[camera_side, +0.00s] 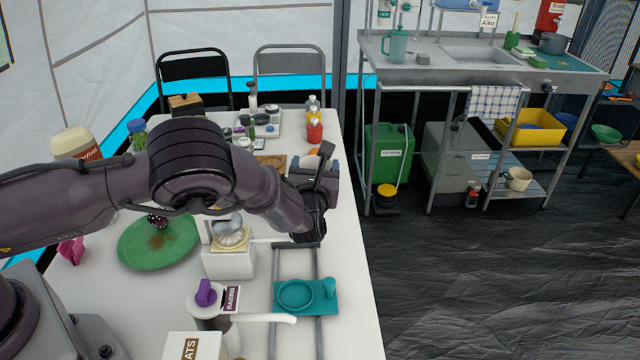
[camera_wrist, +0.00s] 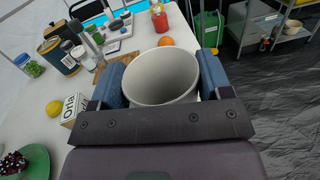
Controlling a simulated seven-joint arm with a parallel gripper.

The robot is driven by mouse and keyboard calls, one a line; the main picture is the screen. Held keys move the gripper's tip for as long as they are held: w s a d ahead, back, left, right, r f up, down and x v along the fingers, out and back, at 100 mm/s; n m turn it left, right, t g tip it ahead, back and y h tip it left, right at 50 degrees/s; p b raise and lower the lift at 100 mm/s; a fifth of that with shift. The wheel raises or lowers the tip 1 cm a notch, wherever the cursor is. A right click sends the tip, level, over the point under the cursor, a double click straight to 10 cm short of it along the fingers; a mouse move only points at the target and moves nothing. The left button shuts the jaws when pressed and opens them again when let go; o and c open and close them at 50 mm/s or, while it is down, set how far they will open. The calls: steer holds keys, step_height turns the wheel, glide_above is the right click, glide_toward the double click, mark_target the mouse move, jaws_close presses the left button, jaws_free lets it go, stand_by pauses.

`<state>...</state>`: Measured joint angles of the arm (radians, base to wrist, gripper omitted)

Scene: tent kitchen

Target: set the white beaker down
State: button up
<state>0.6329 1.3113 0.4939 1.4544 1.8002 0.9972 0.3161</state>
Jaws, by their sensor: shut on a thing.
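The white beaker (camera_wrist: 160,78) stands between the blue fingers of my gripper (camera_wrist: 160,88) in the wrist view. I look into its open, empty-looking mouth, and a finger presses on each side. In the side view my gripper (camera_side: 316,178) is over the right part of the white table (camera_side: 345,245), behind the teal tray. The beaker is mostly hidden there by the gripper and arm. I cannot tell whether its base touches the table.
A teal tray (camera_side: 322,305) lies on metal rails in front of the gripper. A white stand (camera_side: 228,265), a green plate (camera_side: 130,245) and a purple-knobbed container (camera_side: 205,295) are to the left. An orange fruit (camera_wrist: 165,42) and jars (camera_wrist: 78,55) are beyond the beaker.

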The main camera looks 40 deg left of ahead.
steer(key=shift+w+f, duration=0.7)
steer(key=shift+f, duration=1.65)
steer(key=shift+f, duration=0.1)
steer(key=o, duration=0.9)
